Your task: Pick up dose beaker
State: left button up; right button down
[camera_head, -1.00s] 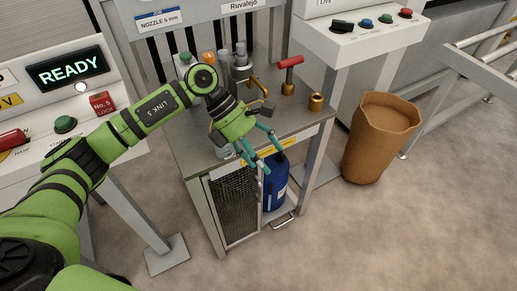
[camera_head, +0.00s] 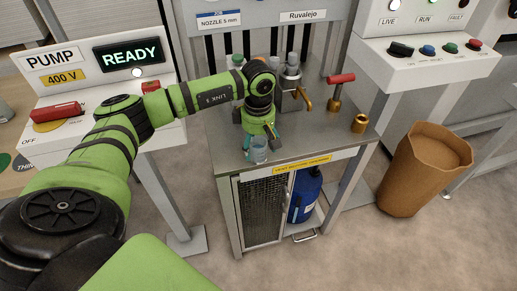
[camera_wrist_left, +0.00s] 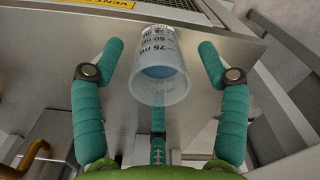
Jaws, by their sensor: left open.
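The dose beaker (camera_head: 257,154) is a small clear cup with blue in it, standing on the grey bench top (camera_head: 300,141) near its front edge. In the left wrist view the beaker (camera_wrist_left: 160,75) shows black volume marks such as 75 ml. My left gripper (camera_head: 262,138) is right at the beaker in the head view. In the left wrist view its teal fingers (camera_wrist_left: 160,80) are spread on both sides of the beaker, with gaps, and a third finger is below. It is open. My right gripper is not in view.
A red-handled brass valve (camera_head: 337,92) and a brass fitting (camera_head: 360,123) stand to the right on the bench. Grey cylinders stand behind my gripper. A blue bottle (camera_head: 305,196) is under the bench, and a brown sack (camera_head: 425,170) stands on the floor at right.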

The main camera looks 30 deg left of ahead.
pick_arm(q)
jog(key=c, duration=1.4)
jog(key=shift+r, duration=0.1)
